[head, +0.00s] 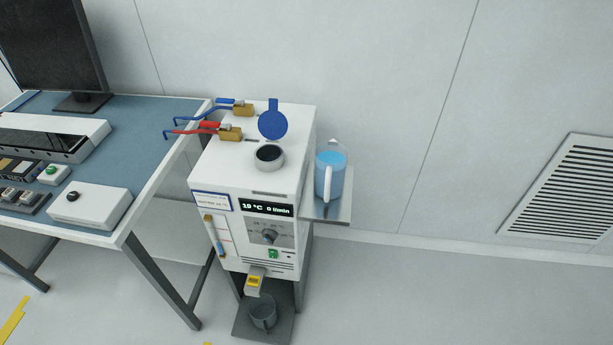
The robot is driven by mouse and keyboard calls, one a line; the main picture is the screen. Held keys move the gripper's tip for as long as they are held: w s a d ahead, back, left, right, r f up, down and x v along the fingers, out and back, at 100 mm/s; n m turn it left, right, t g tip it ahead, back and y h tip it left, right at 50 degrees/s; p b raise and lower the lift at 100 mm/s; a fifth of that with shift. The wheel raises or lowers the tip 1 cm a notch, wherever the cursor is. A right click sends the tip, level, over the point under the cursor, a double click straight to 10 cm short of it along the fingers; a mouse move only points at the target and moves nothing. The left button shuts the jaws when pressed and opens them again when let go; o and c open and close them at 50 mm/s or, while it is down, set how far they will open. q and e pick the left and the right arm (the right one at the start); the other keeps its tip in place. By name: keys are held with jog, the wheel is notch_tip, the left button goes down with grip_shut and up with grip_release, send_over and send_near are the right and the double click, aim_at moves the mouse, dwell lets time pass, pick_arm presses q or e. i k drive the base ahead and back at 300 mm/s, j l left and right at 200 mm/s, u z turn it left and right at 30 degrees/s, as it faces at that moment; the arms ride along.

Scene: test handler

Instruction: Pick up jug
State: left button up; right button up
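The jug (329,177) is light blue and translucent, with a white handle facing the front. It stands upright on a small grey side shelf (336,209) fixed to the right side of a white machine. Blue shows at its top; I cannot tell whether this is liquid. Neither my left nor my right gripper is in view.
The white machine (285,187) has an open filler with a raised blue cap (273,124), and red and blue valves on top. A grey cup (262,312) sits below its spout. A blue-topped table (140,140) stands left. Floor (430,300) to the right is clear.

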aim_at(331, 156)
jog(key=i+l+u, duration=0.15)
jog(key=l+u, duration=0.3)
jog(key=l, duration=0.3)
jog(key=l+u, duration=0.45)
jog(key=l, duration=0.3)
